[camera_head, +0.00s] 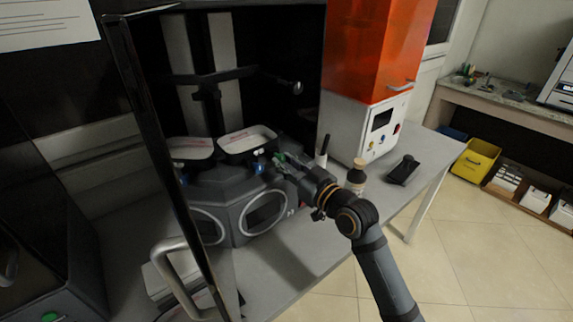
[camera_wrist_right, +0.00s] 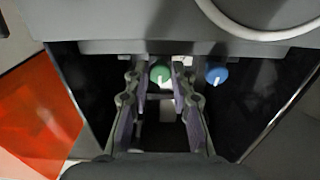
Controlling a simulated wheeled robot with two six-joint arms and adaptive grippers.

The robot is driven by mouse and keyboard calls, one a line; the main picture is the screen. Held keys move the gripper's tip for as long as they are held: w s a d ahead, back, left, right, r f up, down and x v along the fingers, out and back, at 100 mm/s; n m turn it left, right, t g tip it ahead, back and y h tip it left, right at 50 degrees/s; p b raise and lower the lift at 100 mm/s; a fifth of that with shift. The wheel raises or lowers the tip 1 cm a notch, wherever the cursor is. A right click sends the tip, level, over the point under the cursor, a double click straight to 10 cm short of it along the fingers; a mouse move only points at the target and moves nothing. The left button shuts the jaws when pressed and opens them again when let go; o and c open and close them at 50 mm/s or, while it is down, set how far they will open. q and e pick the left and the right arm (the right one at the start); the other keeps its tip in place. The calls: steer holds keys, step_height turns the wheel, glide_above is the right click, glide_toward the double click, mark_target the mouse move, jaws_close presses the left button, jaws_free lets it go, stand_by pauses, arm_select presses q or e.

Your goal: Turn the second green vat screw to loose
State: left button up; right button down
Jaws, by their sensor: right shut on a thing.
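The green vat screw (camera_wrist_right: 160,72) is a round knob with a white mark, seen between the fingertips in the right wrist view. My right gripper (camera_head: 287,162) reaches the front right of the dark printer (camera_head: 236,190) and is shut on this screw. The fingers hide most of the screw in the head view. A blue screw (camera_wrist_right: 217,73) sits to the right of the green one in the wrist view, outside the fingers; it also shows in the head view (camera_head: 258,166). My left gripper is not in view.
Two white-topped trays (camera_head: 247,138) sit on the printer. An open door frame with a handle (camera_head: 176,272) stands at the left.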

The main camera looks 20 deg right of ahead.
steer(key=shift+f, duration=0.2)
steer(key=c, duration=1.2)
jaws_free()
steer(key=shift+o, duration=0.2)
steer(key=shift+r, duration=0.1)
steer(key=shift+r, duration=0.3)
step_height(320, 180, up, 9)
steer(key=shift+r, duration=0.2)
